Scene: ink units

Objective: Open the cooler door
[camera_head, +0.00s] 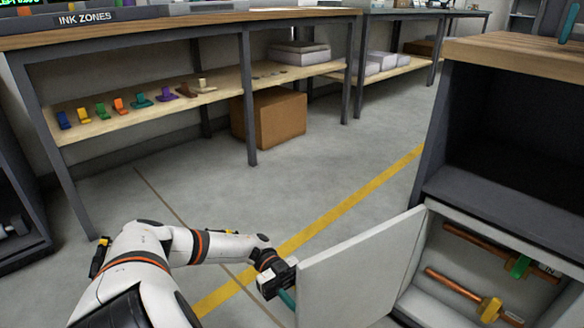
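The cooler door (360,266) is a pale grey-white panel at the lower middle right. It stands swung wide open from the cabinet, and its free edge points toward the lower left. My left gripper (276,282) is at that free edge, beside a teal bar (287,298) that looks like the door's handle. The fingers are mostly hidden, so I cannot tell whether they are closed on the bar. Inside the open cooler compartment (412,300) are copper pipes (462,289) with a green valve (520,266) and a yellow valve (489,309). My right gripper is out of view.
Above the compartment is a dark open shelf (505,199) under a wooden top (510,52). A workbench (200,28) at the back left has colored pieces on its lower shelf and a cardboard box (272,118) beneath. The grey floor (270,195) between is clear.

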